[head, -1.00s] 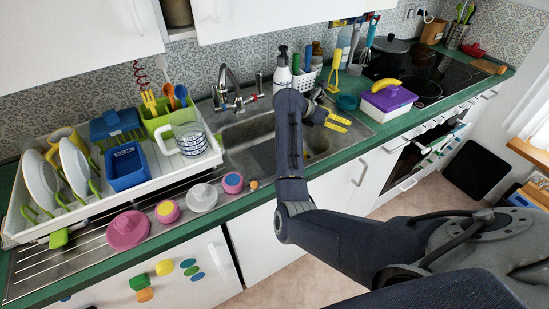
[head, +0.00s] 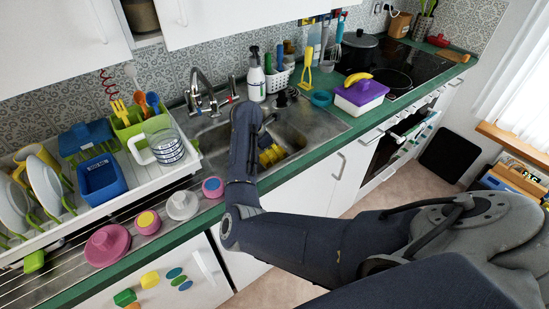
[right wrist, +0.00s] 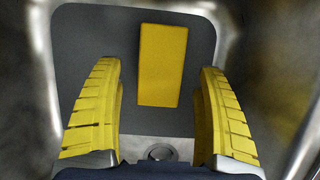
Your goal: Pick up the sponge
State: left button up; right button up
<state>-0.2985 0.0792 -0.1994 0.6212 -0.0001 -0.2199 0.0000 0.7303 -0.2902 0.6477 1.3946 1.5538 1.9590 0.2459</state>
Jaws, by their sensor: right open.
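The sponge (right wrist: 163,64) is a yellow block on a dark grey surface at the bottom of the metal sink, seen in the right wrist view. My right gripper (head: 270,156) has yellow ribbed fingers and reaches down into the sink (head: 312,128) in the head view. In the right wrist view its fingers are open and empty, one to the left and one to the right of the sponge, with a gap on each side. How far the fingertips are above the sponge I cannot tell. In the head view I cannot make out the sponge apart from the fingers. My left gripper is not in view.
A drain (right wrist: 162,153) lies close to the sponge. The sink walls rise around the gripper. Left of the sink stands a white dish rack (head: 195,160); right are a purple box (head: 362,98) with a banana, and a soap bottle (head: 256,80) behind.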

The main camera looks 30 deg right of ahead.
jog(key=shift+x, duration=1.85)
jog(key=shift+c, duration=0.2)
jog(key=c, duration=1)
